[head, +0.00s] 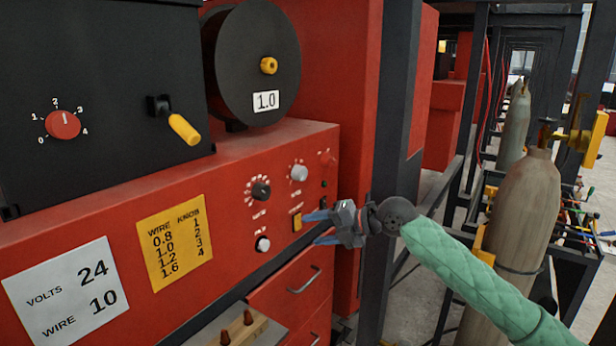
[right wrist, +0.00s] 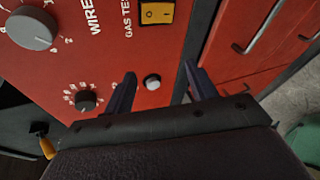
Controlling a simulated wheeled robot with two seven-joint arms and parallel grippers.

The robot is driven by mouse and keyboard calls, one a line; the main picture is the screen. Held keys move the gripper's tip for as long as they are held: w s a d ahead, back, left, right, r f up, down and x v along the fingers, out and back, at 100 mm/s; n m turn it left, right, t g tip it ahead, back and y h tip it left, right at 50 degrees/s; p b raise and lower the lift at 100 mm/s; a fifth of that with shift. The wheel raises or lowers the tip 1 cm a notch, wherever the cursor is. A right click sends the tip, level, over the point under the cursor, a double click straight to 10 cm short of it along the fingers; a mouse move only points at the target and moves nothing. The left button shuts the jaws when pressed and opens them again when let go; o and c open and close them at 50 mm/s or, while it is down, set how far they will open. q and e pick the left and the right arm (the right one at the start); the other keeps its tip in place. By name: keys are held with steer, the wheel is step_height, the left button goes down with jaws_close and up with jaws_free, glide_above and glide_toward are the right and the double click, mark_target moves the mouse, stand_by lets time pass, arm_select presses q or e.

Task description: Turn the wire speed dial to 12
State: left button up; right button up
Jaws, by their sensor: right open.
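The wire speed dial is a grey knob (head: 299,172) on the red machine's front panel, with a ring of white marks. It looks large in the right wrist view (right wrist: 32,27), beside the word WIRE. Its setting is too small to read. A black knob (head: 261,190) sits to its left. My right gripper (head: 314,228) is open and empty, below and right of the dial, near the yellow gas test switch (head: 297,221). In the right wrist view its fingers (right wrist: 160,69) flank a small white round button (right wrist: 152,81), and the dial lies apart from them. My left gripper is not in view.
A white card (head: 65,292) reads volts 24, wire 10. A yellow card (head: 175,240) lists wire and knob numbers. A dark post (head: 400,130) stands behind my right gripper. Drawers (head: 295,290) lie below the panel; gas cylinders (head: 520,215) stand at right.

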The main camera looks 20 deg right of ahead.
mark_target(304, 175)
steer(key=w+d+r+n+t+y, duration=0.1)
steer(key=d+r+n, duration=0.15)
steer(key=r, duration=0.45)
steer(key=w+d+r+n, duration=0.1)
steer(key=w+d+r, duration=0.15)
steer(key=r, duration=0.45)
steer(key=p+x, duration=0.4)
steer(key=x, duration=0.2)
steer(key=shift+s+a+p, duration=0.2)
steer(key=shift+p, duration=0.2)
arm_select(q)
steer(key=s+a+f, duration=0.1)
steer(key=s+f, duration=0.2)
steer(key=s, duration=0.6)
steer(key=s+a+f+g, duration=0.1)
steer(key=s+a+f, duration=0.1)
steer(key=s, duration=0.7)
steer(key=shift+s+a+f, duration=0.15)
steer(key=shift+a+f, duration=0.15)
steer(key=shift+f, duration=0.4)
arm_select(e)
steer(key=shift+w+a+f, duration=0.3)
steer(key=shift+a+f, duration=0.05)
steer(key=shift+a, duration=0.05)
steer(key=shift+c, duration=0.3)
steer(key=c, duration=0.9)
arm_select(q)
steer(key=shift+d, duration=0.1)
arm_select(e)
steer(key=shift+c, duration=0.2)
